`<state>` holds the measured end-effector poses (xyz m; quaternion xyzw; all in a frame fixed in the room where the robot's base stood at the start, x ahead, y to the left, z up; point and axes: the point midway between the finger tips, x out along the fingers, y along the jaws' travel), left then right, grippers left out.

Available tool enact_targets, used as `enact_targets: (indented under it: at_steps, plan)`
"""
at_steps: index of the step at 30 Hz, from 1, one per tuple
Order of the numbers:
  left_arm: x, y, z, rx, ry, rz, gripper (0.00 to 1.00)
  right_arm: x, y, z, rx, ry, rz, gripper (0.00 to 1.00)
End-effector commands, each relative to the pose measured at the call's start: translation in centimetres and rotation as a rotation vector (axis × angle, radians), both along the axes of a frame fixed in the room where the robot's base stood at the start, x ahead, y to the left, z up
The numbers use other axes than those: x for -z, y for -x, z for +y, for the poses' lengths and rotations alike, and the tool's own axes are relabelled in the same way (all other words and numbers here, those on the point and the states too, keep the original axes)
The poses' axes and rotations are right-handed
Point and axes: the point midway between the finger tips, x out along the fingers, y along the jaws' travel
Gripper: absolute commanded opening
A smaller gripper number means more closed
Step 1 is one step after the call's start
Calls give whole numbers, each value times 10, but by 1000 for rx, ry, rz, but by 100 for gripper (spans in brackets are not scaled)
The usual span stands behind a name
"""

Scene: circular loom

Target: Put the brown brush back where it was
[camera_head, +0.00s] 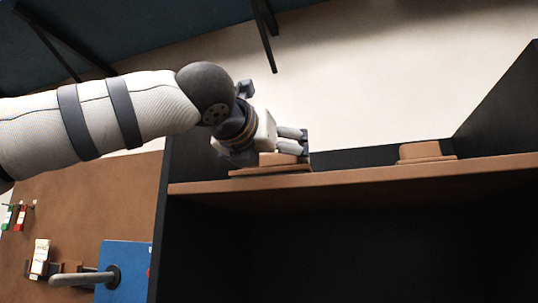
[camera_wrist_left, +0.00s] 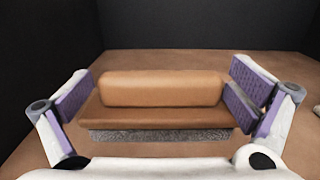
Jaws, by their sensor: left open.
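A brown brush (camera_wrist_left: 160,90) with a brown block handle, a flat brown plate and a grey bristle strip lies between the fingers of my left gripper in the left wrist view. In the head view this brush (camera_head: 270,171) is at the left end of the brown shelf (camera_head: 360,179), partly hidden by the gripper. It appears to rest on the shelf. My left gripper (camera_head: 291,141) is open, with a finger by each end of the brush. A second similar brown brush (camera_head: 425,152) sits further right on the shelf. My right gripper is not in view.
Dark walls (camera_head: 505,95) close the shelf at its sides, with a low dark edge (camera_head: 352,156) behind. The shelf between the two brushes is clear. At lower left are a blue panel (camera_head: 125,258) with a grey bar and small items on a brown board (camera_head: 100,200).

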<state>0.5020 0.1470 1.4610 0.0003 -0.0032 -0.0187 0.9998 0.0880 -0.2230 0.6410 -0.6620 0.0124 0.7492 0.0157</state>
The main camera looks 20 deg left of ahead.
Motion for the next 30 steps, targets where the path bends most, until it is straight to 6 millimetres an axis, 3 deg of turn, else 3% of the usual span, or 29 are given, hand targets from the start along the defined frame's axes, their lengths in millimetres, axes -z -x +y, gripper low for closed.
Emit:
enact_targets:
  at_steps: [5,19,24,30]
  plan:
    - [-3,3,0,0,1,0,100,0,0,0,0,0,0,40]
    - [-2,106,4,2,0,2,100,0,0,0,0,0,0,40]
    - [-2,120,5,0,0,1,100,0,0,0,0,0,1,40]
    - [-2,120,5,0,0,2,100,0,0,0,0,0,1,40]
